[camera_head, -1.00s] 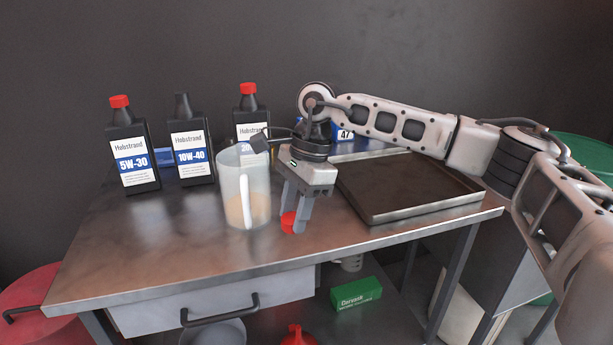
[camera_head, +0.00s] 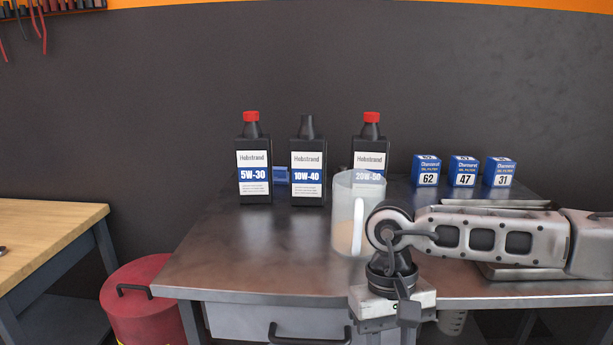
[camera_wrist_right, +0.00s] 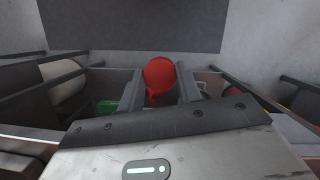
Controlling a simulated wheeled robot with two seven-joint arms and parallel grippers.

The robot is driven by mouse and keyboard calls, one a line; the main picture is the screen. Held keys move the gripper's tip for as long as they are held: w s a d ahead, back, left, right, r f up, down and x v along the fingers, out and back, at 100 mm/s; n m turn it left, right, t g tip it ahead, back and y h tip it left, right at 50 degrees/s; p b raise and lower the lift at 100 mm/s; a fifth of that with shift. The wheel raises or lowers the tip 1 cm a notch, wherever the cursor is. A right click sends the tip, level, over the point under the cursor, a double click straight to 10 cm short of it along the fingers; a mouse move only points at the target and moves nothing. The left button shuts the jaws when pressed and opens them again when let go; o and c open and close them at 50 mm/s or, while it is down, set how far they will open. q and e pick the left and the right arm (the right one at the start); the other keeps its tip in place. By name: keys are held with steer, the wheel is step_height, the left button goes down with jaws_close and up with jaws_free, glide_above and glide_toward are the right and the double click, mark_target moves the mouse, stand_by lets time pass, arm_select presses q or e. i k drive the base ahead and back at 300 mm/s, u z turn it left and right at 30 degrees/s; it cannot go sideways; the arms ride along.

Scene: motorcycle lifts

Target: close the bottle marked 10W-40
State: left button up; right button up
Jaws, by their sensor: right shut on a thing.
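The bottle marked 10W-40 (camera_head: 308,165) stands upright at the back of the steel table, black with a white and blue label. Its neck is bare, with no red cap on it. My right gripper (camera_wrist_right: 161,88) is shut on a red cap (camera_wrist_right: 160,74), seen in the right wrist view. In the head view my right arm reaches in from the right, and its gripper body shows at the table's front edge; the fingertips and cap are below the frame. My left gripper is in neither view.
Bottles 5W-30 (camera_head: 254,160) and 20W-50 (camera_head: 369,150) stand on either side, both red-capped. A clear jug (camera_head: 345,215) stands in front, right of the 10W-40 bottle. Blue boxes (camera_head: 463,172) and a dark tray (camera_head: 520,270) are at right. The table's left front is clear.

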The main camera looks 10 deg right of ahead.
mark_target(308, 148)
steer(key=u, duration=0.35)
steer(key=k, duration=0.6)
steer(key=z, duration=1.45)
steer(key=i, duration=0.5)
steer(key=u, duration=0.05)
